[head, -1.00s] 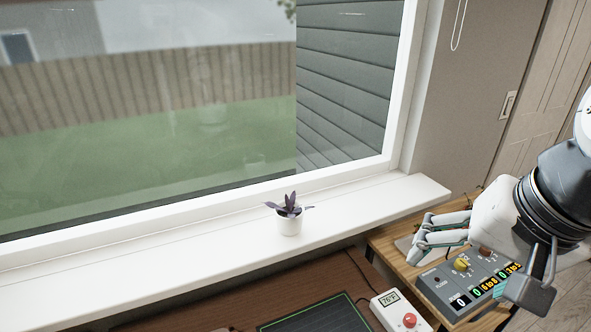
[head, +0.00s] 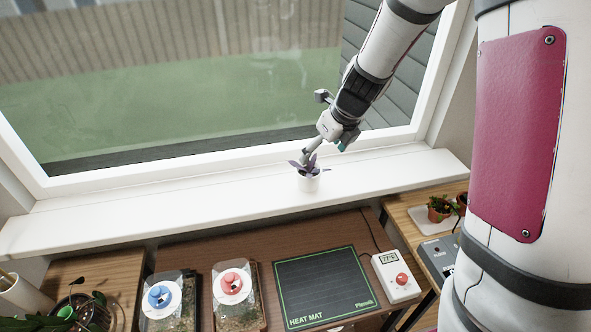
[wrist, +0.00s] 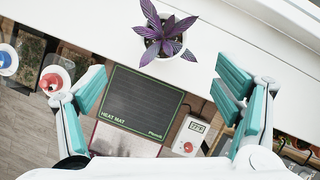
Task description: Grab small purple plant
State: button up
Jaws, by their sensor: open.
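The small purple plant (head: 311,165) stands upright in a white pot (head: 308,182) on the white window sill. In the wrist view the purple plant (wrist: 164,32) is near the top, ahead of my fingers and about midway between them. My gripper (wrist: 160,88) is open there, its teal finger pads wide apart with nothing between them. In the head view my gripper (head: 318,152) comes down from the upper right to just above and behind the plant. Whether it touches the leaves cannot be told there, but the wrist view shows the pads apart from the plant.
The sill (head: 130,208) is otherwise clear. Below it a wooden table holds a black heat mat (head: 322,283), a white thermostat (head: 394,278) and containers with blue (head: 159,297) and red (head: 232,286) tops. Window glass stands behind the sill. Small potted plants (head: 440,207) are at the right.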

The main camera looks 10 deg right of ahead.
aim_at(309, 173)
jog(key=x, duration=0.8)
jog(key=shift+w+d+x, duration=0.1)
jog(key=shift+x, duration=1.25)
jog(key=shift+w+d+x, duration=0.15)
jog(key=shift+x, duration=1.25)
jog(key=shift+r, duration=0.1)
jog(key=shift+c, duration=0.6)
jog(key=c, duration=1.3)
